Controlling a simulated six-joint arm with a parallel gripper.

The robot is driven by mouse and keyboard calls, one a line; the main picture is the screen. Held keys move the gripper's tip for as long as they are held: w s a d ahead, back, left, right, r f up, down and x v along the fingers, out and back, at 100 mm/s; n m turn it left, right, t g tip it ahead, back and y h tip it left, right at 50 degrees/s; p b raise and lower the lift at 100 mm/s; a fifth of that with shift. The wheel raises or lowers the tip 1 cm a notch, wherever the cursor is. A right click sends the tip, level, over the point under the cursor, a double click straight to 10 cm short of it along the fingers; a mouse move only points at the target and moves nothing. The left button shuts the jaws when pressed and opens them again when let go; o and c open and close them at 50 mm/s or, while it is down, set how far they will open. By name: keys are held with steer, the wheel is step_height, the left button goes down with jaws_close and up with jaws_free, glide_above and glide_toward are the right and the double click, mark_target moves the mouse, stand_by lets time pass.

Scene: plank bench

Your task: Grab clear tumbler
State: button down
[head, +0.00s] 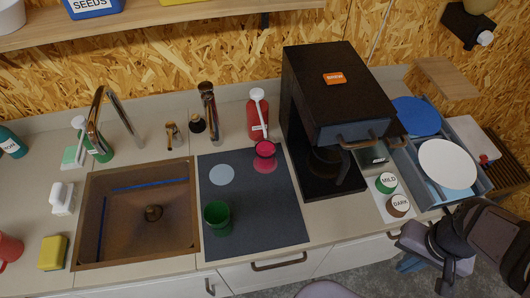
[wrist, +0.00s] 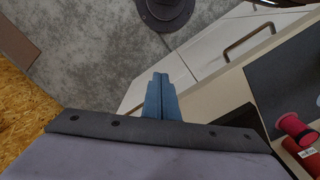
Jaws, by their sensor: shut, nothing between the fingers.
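On the dark mat (head: 250,215) in the head view stand a green cup (head: 218,216) and a pink-red cup (head: 264,150). My gripper (head: 407,263) is at the lower right of the head view, in front of the counter and well away from the mat. In the wrist view its blue fingers (wrist: 160,92) are together and empty, with floor and cabinet fronts beyond. The pink-red cup also shows at the wrist view's right edge (wrist: 292,124).
A sink (head: 150,225) lies left of the mat. A grey rack (head: 468,135) holds plates (head: 447,164). The mat's front right is clear.

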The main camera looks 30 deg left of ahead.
steer(key=c, duration=0.7)
jaws_free()
